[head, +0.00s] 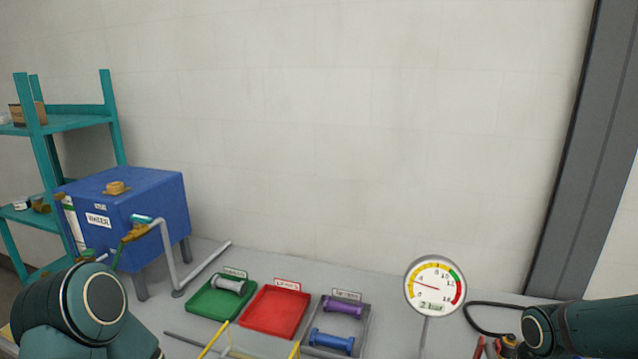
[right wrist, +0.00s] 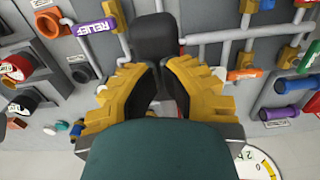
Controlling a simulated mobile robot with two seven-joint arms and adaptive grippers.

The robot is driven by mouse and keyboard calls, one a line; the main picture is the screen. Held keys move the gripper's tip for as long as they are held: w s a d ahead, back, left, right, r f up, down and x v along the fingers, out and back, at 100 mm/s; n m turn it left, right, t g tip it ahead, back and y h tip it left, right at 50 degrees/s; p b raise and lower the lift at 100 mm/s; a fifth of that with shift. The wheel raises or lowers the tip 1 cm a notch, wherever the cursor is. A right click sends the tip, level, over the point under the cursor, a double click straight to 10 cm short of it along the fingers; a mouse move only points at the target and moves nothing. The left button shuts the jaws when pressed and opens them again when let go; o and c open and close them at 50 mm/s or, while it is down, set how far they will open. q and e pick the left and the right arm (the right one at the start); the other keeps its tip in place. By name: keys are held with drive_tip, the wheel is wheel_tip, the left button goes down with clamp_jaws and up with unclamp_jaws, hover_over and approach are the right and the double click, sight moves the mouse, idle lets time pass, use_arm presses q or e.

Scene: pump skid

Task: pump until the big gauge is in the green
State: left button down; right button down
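The big round gauge (head: 435,286) stands at the right of the bench in the head view. Its needle points left, at the low end of the scale, in the yellow band; the green band is at the upper right, then red. In the right wrist view, only an edge of a gauge dial (right wrist: 262,166) shows. My right gripper (right wrist: 158,66) has its yellow fingers on either side of the near end of a black handle-like part (right wrist: 155,38). Whether the pads touch it is unclear.
A blue water tank (head: 140,208) with a grey pipe stands at the left. Green (head: 205,302), red (head: 272,312) and grey (head: 362,325) trays lie in the middle; spools lie in the green and grey ones. The right wrist view shows pipes and a purple relief part (right wrist: 96,27).

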drive_tip(key=shift+f+b, duration=1.3)
drive_tip(key=shift+f, duration=0.55)
drive_tip(key=shift+f+b, duration=0.75)
drive_tip(key=shift+f, duration=0.2)
drive_tip(key=shift+r, duration=0.1)
wheel_tip(320, 180, up, 11)
drive_tip(key=p, duration=0.8)
drive_tip(key=shift+f, duration=0.2)
drive_tip(key=shift+f, duration=0.1)
